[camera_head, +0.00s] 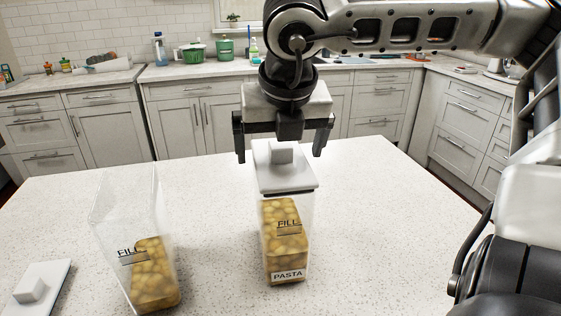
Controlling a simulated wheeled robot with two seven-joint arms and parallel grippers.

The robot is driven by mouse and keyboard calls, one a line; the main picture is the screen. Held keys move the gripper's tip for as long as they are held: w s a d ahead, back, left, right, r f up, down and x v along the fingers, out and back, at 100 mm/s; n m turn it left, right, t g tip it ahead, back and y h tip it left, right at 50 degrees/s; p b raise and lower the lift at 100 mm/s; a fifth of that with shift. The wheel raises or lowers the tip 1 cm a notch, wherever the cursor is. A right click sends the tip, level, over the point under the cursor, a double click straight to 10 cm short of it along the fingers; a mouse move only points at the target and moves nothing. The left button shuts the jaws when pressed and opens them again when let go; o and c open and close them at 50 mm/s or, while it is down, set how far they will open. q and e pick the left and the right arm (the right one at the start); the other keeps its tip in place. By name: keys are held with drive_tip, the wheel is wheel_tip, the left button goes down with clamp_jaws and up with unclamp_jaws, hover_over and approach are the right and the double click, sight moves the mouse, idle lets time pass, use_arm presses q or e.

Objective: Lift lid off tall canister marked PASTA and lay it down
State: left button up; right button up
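The tall clear canister (284,240) labelled PASTA stands upright on the speckled counter, with yellowish contents inside and a FILL mark. Its white lid (296,178), with a raised square knob (281,153), sits on its top. My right gripper (284,150) points down just above the lid. Its dark fingers are spread wide to either side of the knob and do not visibly touch it. My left gripper does not show.
A second clear canister (146,254), without a lid, stands at the left with similar contents. A white lid (36,287) lies flat at the lower left. The counter (390,215) is clear at the right and between the canisters. Cabinets (110,132) line the back.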

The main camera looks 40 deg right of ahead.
drive_tip(key=c, duration=0.9)
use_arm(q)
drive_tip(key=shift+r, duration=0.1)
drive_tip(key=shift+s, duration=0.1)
use_arm(e)
drive_tip(key=shift+r, duration=0.15)
drive_tip(key=shift+r, duration=0.55)
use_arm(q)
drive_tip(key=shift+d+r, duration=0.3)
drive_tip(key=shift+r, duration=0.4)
use_arm(e)
drive_tip(key=shift+s+a+r, duration=1.4)
drive_tip(key=shift+s+r, duration=0.45)
drive_tip(key=shift+r, duration=0.7)
drive_tip(key=shift+s+a+r, duration=1.45)
drive_tip(key=shift+s+r, duration=0.4)
drive_tip(key=shift+r, duration=0.65)
drive_tip(key=shift+s+a+r, duration=1.4)
drive_tip(key=shift+s+r, duration=0.45)
drive_tip(key=shift+r, duration=0.7)
